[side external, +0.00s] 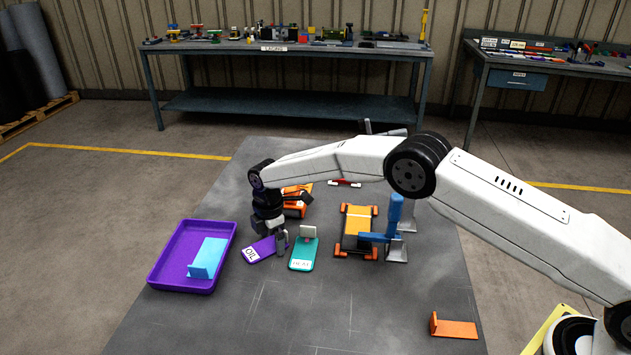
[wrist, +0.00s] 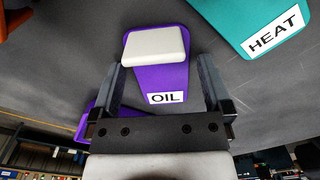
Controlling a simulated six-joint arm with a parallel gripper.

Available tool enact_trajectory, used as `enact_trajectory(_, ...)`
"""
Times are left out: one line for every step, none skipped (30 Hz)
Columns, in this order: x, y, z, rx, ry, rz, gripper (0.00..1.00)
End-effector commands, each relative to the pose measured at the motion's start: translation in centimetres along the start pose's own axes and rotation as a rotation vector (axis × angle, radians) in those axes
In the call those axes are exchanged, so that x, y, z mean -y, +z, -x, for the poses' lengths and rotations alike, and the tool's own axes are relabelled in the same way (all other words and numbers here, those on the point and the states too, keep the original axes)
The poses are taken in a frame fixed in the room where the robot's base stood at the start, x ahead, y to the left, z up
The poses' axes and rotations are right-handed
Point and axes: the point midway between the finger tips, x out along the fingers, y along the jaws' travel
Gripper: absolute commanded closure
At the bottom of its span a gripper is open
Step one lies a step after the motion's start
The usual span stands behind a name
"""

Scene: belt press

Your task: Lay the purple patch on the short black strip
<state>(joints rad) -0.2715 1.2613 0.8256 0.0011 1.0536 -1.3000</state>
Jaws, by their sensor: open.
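The purple patch (side external: 260,250), labelled OIL, lies flat on the dark table mat. In the wrist view the purple patch (wrist: 168,80) shows its pale raised grip (wrist: 156,46). My gripper (side external: 272,240) is low over the patch with its jaws open. In the wrist view the fingers of my gripper (wrist: 161,64) stand on either side of the patch, with nothing clamped between them. Whether they touch it, I cannot tell. I cannot make out the short black strip for certain in either view.
A teal HEAT patch (side external: 304,254) lies close on the right. A purple tray (side external: 160,278) with a light blue piece stands left. An orange frame (side external: 357,218) with a blue lever (side external: 394,218) is farther right. An orange bracket (side external: 455,328) lies front right.

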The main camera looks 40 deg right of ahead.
Motion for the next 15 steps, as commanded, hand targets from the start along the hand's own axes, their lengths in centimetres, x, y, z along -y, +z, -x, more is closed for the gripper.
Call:
enact_trajectory(-0.02,-0.01,-0.07,0.000,0.001,0.000,0.00)
enact_trajectory(-0.02,-0.01,-0.09,-0.001,0.001,0.000,0.00)
enact_trajectory(-0.03,-0.01,-0.08,-0.001,0.001,0.000,0.00)
enact_trajectory(-0.03,-0.01,-0.07,-0.001,0.001,0.000,0.00)
enact_trajectory(-0.03,-0.01,-0.07,-0.001,0.001,0.000,0.00)
enact_trajectory(-0.02,-0.01,-0.07,0.000,0.001,0.000,0.00)
enact_trajectory(-0.02,-0.01,-0.07,0.000,0.001,0.000,0.00)
enact_trajectory(-0.02,0.00,-0.06,0.000,0.001,0.000,0.00)
enact_trajectory(-0.02,0.00,-0.06,0.000,0.001,0.000,0.00)
enact_trajectory(-0.02,0.00,-0.06,0.000,0.001,0.000,0.00)
enact_trajectory(-0.02,0.00,-0.06,0.000,0.001,0.000,0.00)
enact_trajectory(-0.02,0.00,-0.06,0.000,0.001,0.000,0.00)
enact_trajectory(-0.02,0.00,-0.05,0.000,0.001,0.000,0.00)
enact_trajectory(-0.02,0.00,-0.05,0.000,0.001,0.000,0.00)
enact_trajectory(-0.02,0.00,-0.05,0.000,0.001,0.000,0.03)
